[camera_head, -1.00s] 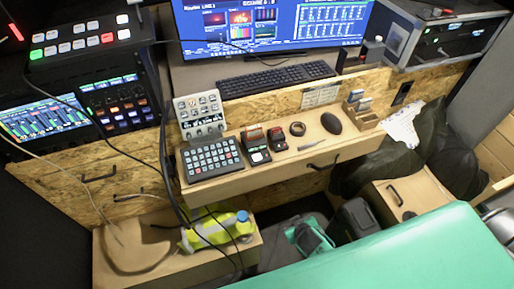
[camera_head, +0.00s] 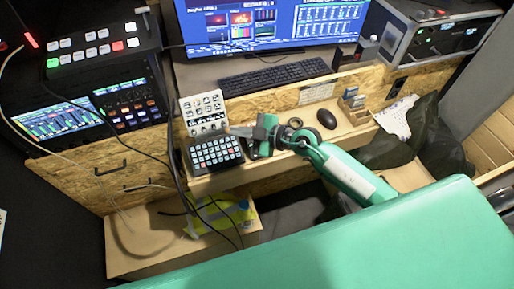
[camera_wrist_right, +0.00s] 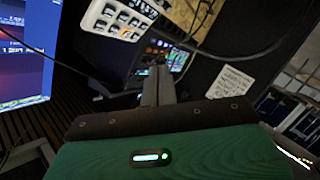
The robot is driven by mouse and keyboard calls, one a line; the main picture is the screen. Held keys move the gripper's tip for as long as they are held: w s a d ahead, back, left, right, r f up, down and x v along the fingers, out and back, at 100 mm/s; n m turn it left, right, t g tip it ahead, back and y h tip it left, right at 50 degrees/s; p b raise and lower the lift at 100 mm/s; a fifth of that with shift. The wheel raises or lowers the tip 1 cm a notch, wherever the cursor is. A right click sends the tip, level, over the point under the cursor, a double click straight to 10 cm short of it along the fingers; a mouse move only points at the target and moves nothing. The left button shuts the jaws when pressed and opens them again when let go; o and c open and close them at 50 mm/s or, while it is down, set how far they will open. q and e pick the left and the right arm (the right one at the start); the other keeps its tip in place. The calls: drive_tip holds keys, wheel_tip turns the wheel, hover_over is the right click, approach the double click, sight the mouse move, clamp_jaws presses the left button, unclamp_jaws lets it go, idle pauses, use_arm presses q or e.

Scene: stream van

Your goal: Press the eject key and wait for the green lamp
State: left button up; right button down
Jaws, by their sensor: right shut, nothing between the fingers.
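My right gripper (camera_head: 236,131) reaches in from the right over the desk shelf. Its fingers are shut and empty and point left, just above the black key panel (camera_head: 215,153) and in front of the light grey button panel (camera_head: 203,112). I cannot tell whether the tips touch either one. The small card-reader units beside the key panel are mostly hidden under my gripper. I cannot make out the eject key or its lamp. In the right wrist view the shut fingers (camera_wrist_right: 158,84) show, with the grey button panel (camera_wrist_right: 118,17) above them. My left gripper is not in view.
A black keyboard (camera_head: 273,76) lies under the monitor (camera_head: 270,22). A mouse (camera_head: 326,119) and a black ring (camera_head: 295,122) lie right of my gripper. A switcher with a green key (camera_head: 52,62) stands upper left. Dark cables hang left of the key panel.

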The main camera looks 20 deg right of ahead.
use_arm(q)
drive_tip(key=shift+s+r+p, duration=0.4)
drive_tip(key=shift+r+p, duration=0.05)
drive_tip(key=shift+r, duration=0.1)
use_arm(e)
drive_tip(key=w+d+f+g+h, duration=0.2)
drive_tip(key=d+f+h, duration=0.2)
drive_tip(key=d+h, duration=0.2)
drive_tip(key=shift+d+g, duration=0.3)
drive_tip(key=shift+d, duration=0.2)
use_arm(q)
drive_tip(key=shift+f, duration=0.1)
